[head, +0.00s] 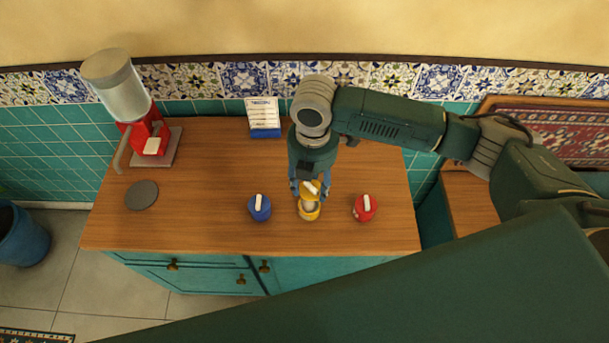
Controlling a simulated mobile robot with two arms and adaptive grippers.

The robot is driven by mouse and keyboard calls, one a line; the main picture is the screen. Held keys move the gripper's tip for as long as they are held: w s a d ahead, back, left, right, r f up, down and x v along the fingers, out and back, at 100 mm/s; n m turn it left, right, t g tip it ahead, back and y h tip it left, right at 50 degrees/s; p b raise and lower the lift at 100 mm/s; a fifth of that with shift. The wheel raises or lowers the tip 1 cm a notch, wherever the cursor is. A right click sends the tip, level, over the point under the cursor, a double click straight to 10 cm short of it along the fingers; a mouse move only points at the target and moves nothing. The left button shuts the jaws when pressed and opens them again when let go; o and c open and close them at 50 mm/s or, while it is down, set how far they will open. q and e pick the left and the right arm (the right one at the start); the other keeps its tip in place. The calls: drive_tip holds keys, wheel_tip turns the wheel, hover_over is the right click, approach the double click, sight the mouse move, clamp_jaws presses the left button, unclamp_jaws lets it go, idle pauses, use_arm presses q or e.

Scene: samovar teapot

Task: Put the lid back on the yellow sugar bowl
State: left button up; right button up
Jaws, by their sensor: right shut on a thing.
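The yellow sugar bowl (309,213) stands open on the wooden counter, with pale contents showing inside. The yellow lid (310,190) with its light handle is held tilted just above the back of the bowl. My right gripper (310,188) points down and is shut on the lid. The lid covers the back part of the bowl's opening from this view, and I cannot tell whether it touches the rim. My left gripper is not in view.
A blue bowl (260,208) stands close on the left and a red bowl (364,208) on the right, both lidded. A dark round disc (141,195), a red dispenser (147,135) and a card stand (263,118) are farther off. The counter (210,225) front is clear.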

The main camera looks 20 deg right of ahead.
drive_tip(key=shift+a+f+b, duration=0.2)
drive_tip(key=shift+f+b, duration=0.3)
drive_tip(key=shift+f, duration=0.05)
drive_tip(key=shift+f+b, duration=0.65)
drive_tip(key=shift+b, duration=0.2)
wheel_tip(320, 180, down, 2)
drive_tip(key=shift+d+b, duration=0.1)
drive_tip(key=shift+b, duration=1.15)
drive_tip(key=shift+f, duration=0.95)
drive_tip(key=shift+r+p, duration=0.1)
drive_tip(key=shift+p, duration=0.85)
drive_tip(key=shift+f+p, duration=0.2)
drive_tip(key=shift+p, duration=0.2)
drive_tip(key=shift+s+p, duration=0.1)
drive_tip(key=shift+p, duration=0.35)
